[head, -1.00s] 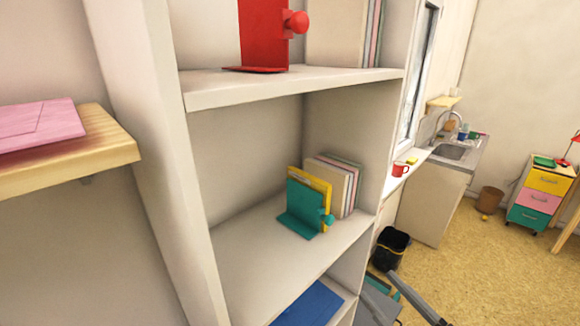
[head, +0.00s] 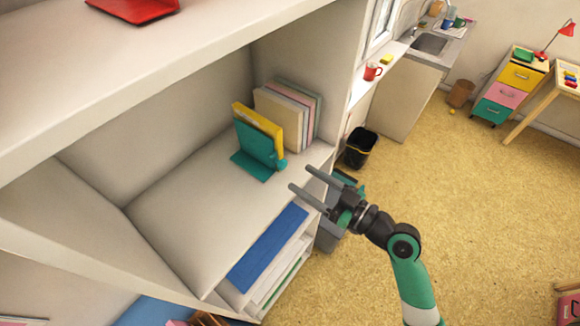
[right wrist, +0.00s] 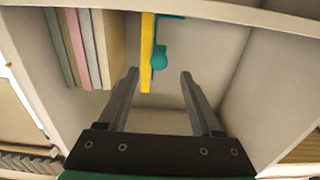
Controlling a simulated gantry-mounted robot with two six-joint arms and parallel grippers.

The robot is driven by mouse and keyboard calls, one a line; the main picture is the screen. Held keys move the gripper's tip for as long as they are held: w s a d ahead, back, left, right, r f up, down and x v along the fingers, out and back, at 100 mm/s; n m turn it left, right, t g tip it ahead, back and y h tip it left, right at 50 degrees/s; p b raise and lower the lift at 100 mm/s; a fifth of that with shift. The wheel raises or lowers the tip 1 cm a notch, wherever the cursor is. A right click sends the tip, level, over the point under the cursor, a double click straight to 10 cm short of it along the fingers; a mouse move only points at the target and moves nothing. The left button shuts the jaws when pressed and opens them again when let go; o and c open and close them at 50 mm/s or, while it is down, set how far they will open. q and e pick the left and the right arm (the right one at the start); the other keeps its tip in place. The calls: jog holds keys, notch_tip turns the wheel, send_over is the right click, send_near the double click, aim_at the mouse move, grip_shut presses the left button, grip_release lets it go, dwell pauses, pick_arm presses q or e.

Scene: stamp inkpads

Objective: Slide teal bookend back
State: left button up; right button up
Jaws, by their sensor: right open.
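The teal bookend (head: 254,148) stands on the middle shelf, with a flat foot and a round knob at its near edge. A yellow book (head: 257,118) stands right beside it. In the right wrist view the teal bookend (right wrist: 159,58) shows ahead, its knob between the lines of my fingers, next to the yellow book (right wrist: 147,50). My right gripper (head: 308,178) is open and empty, in front of the shelf and apart from the bookend. It also shows in the right wrist view (right wrist: 159,77). My left gripper is not in view.
Several pale books (head: 287,115) stand beyond the yellow one, near the shelf's side wall. The shelf board (head: 180,205) is clear on the other side of the bookend. A blue item (head: 267,245) lies on the level below. A black bin (head: 360,147) stands on the floor.

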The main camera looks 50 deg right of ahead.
aim_at(284, 166)
jog(key=w, duration=0.5)
jog(key=shift+w+p, duration=0.15)
jog(key=shift+p, duration=0.2)
grip_shut()
jog(key=shift+a+r, duration=0.1)
dwell(0.9)
